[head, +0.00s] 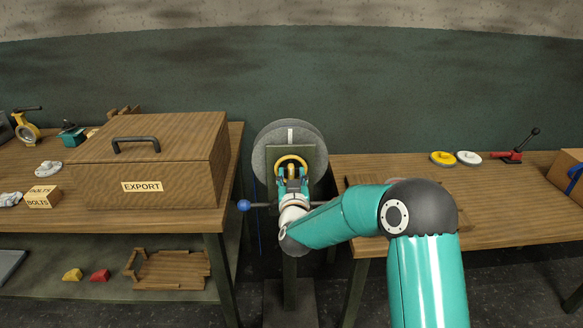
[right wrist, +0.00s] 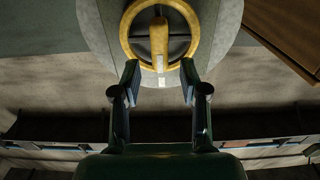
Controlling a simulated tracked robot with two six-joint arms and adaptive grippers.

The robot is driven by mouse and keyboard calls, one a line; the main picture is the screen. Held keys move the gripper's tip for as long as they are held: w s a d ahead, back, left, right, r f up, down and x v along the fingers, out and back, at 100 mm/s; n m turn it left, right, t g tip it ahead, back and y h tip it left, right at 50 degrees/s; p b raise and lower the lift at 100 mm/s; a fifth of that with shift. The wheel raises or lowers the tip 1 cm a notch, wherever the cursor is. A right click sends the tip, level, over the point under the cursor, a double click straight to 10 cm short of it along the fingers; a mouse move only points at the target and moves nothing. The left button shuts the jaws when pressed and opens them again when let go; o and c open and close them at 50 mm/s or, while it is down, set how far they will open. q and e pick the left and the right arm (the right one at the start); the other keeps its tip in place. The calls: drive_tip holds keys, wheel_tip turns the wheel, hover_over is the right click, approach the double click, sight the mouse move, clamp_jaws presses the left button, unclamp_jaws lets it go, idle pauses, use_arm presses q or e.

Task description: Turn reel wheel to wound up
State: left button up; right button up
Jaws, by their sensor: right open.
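The yellow reel wheel (head: 291,160) is on the front of a round grey reel (head: 262,158), which stands on a post between two tables. In the right wrist view, the wheel (right wrist: 128,32) is a ring with an upright yellow bar across it. A pale mark shows at its rim, at the lower end of the bar. My right gripper (head: 291,181) is in front of the wheel. In the right wrist view, its two fingers (right wrist: 160,82) are apart and empty, just below the rim. I cannot tell whether they touch it. My left gripper is out of view.
A blue-knobbed rod (head: 244,205) sticks out left below the wheel. A wooden EXPORT box (head: 150,160) stands on the left table close by. The right table (head: 500,215) holds yellow and white rings (head: 443,158) and a red-based lever (head: 512,157).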

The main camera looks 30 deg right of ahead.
sight(291, 172)
drive_tip(key=shift+x, duration=1.2)
clamp_jaws()
